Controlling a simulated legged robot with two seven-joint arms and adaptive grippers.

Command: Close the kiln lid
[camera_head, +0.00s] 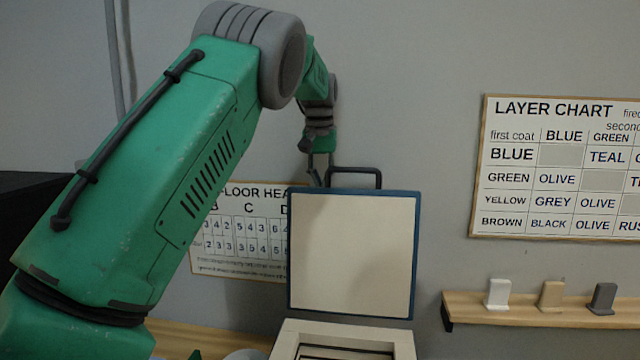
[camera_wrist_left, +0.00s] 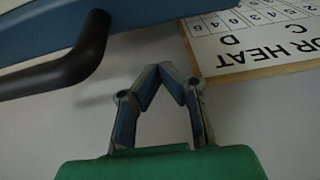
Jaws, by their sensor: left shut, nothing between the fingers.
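The kiln lid (camera_head: 352,255) stands open and upright, a cream panel with a blue rim. Its dark handle (camera_head: 354,171) sticks up from the top edge; the handle also shows in the left wrist view (camera_wrist_left: 75,62). The kiln body (camera_head: 400,339), pale and square, sits below with its opening partly in view. My left gripper (camera_head: 319,182) is at the lid's top left corner, just left of the handle. In the left wrist view its fingertips (camera_wrist_left: 160,68) meet, empty, apart from the handle. My right gripper is not in view.
A floor heat chart (camera_head: 238,262) hangs on the wall behind my left arm. A layer chart (camera_head: 560,165) hangs at the right, above a wooden shelf (camera_head: 530,316) with three small tiles. The wall between lid and layer chart is bare.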

